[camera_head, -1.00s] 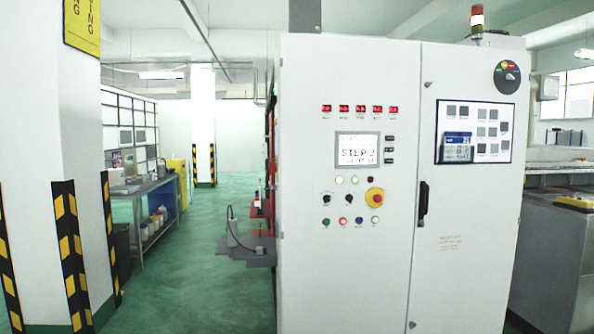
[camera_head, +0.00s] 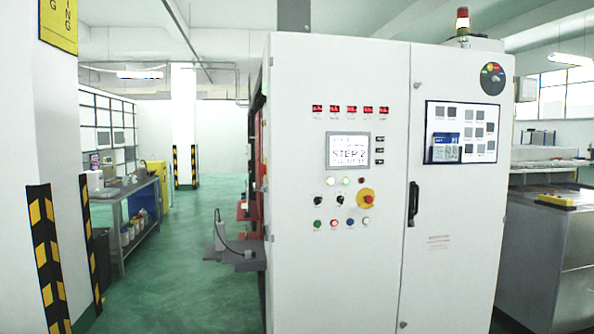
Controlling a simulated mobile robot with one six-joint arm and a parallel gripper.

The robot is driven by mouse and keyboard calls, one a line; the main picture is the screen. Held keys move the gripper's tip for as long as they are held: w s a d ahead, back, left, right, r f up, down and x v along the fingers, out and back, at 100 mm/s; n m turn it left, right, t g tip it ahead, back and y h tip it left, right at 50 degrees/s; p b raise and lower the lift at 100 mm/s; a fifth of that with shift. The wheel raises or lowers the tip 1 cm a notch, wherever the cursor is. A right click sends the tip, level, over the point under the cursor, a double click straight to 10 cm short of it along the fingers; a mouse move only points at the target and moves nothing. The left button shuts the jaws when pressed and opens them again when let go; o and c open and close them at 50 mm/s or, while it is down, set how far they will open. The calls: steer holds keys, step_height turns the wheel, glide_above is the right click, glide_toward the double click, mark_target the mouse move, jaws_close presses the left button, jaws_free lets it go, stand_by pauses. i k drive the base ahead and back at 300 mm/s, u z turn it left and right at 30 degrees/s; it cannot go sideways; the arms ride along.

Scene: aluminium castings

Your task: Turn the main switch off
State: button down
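A tall white control cabinet (camera_head: 335,285) stands in front of me with both doors shut. A red knob on a yellow round base (camera_head: 365,198) sits on its left door, right of two black selector knobs (camera_head: 318,201). A black round disc with coloured marks (camera_head: 492,78) is at the top of the right door. I cannot tell for certain which is the main switch, nor its position. The screen (camera_head: 348,150) is lit and reads "STEP 2". My gripper is not in view.
A black door handle (camera_head: 413,203) and a board with cards (camera_head: 461,132) are on the right door. A grey bracket (camera_head: 235,248) juts out left of the cabinet. A striped pillar (camera_head: 50,250) stands at left. Green floor (camera_head: 170,285) between them is clear.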

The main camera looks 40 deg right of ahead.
mark_target(262, 167)
steer(key=u, duration=0.7)
steer(key=k, duration=0.1)
steer(key=z, duration=1.25)
steer(key=i, duration=1)
steer(key=u, duration=0.45)
